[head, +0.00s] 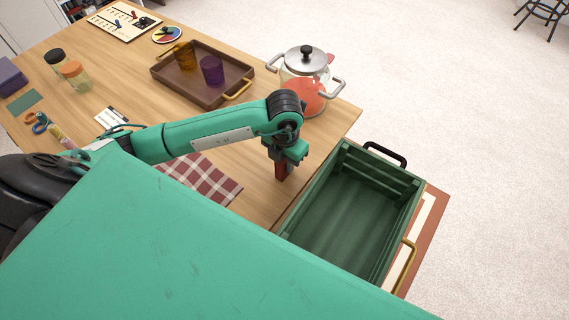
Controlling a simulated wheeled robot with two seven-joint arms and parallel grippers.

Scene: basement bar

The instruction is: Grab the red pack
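My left gripper (285,162) points down over the right part of the wooden table, close to the table edge beside the green crate. My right gripper is not in view.
An empty green crate (345,222) stands right of the table (140,75). A glass pot (303,83) with a lid is behind the gripper. A brown tray (165,73) holds two cups. A checked cloth (203,182) lies left of the gripper.

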